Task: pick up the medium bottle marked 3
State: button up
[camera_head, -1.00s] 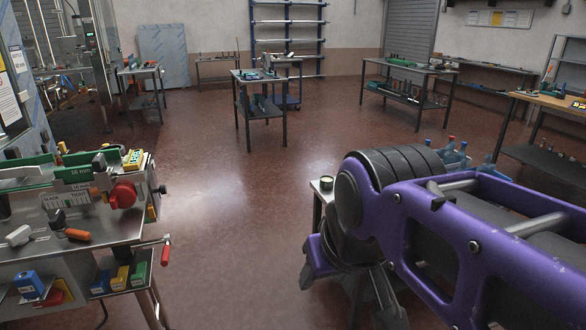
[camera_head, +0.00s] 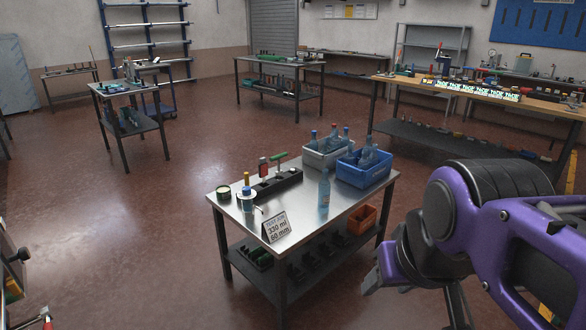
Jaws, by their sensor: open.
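A clear blue bottle (camera_head: 324,190) stands upright on the steel table (camera_head: 350,205), in front of two crates. Several more bottles (camera_head: 369,150) stand in the blue crate (camera_head: 362,176) and others stand in the grey crate (camera_head: 322,158) behind it, at least one with a red cap. No number 3 is readable on any bottle, so I cannot tell which one is the medium bottle marked 3. My gripper (camera_head: 412,298) is at the lower right, open, in front of the table's right side and apart from the bottles. Its fingers are partly cut off by the picture edge.
The table also bears a black rack (camera_head: 277,184), a sign (camera_head: 276,228) reading "330 ml 60 mm", and a small jar (camera_head: 223,193). An orange bin (camera_head: 362,219) sits on the shelf below. The red floor left of the table is clear. A long wooden bench (camera_head: 480,92) stands behind.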

aim_at(324, 186)
jog(key=i+l+u, duration=0.2)
jog(key=u, duration=0.25)
jog(key=i+l+u, duration=0.2)
jog(key=u, duration=0.25)
jog(key=i+l+u, duration=0.1)
jog(key=l, duration=0.3)
jog(key=i+l+u, duration=0.1)
jog(key=l, duration=0.3)
jog(key=i+l+u, duration=0.15)
jog(key=l, duration=0.25)
jog(key=i+l+u, duration=0.1)
jog(key=i+l, duration=0.15)
jog(key=l, duration=0.2)
jog(key=i+l, duration=0.1)
jog(key=l, duration=0.85)
jog(key=i+l, duration=0.15)
jog(key=l, duration=0.35)
jog(key=k+j+u, duration=0.15)
jog(key=k+j, duration=0.55)
